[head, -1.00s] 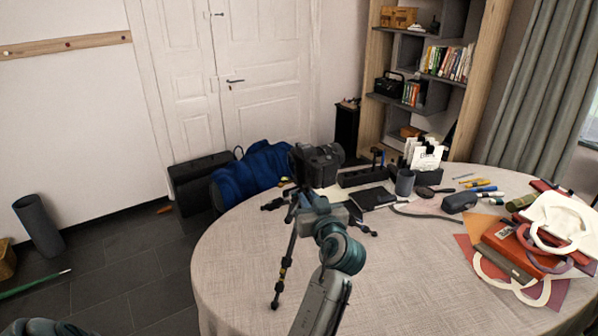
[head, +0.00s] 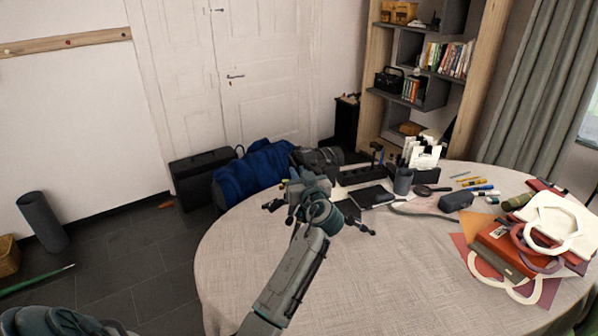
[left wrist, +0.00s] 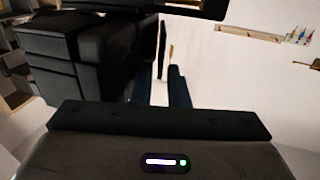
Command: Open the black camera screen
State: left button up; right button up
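The black camera (head: 321,156) stands on a small tripod at the table's back left edge, partly hidden behind my left gripper (head: 298,182). In the left wrist view the dark camera body (left wrist: 88,55) fills the left side, close to the gripper. A thin dark upright panel (left wrist: 162,45), which looks like the screen seen edge-on, stands to its right. My left gripper also shows in that view (left wrist: 161,82), with a narrow pale gap between its two dark fingers, in line with the panel. I cannot tell whether they touch it. My right gripper is out of view.
The round cloth-covered table (head: 345,275) is clear at the front. Red folders and white-handled items (head: 505,250) cover the right side. A blue bag (head: 255,168) is behind the table.

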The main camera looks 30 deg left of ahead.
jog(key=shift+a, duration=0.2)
pick_arm(q)
grip_shut()
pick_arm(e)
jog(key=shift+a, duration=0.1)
pick_arm(q)
jog(key=shift+s+a, duration=0.1)
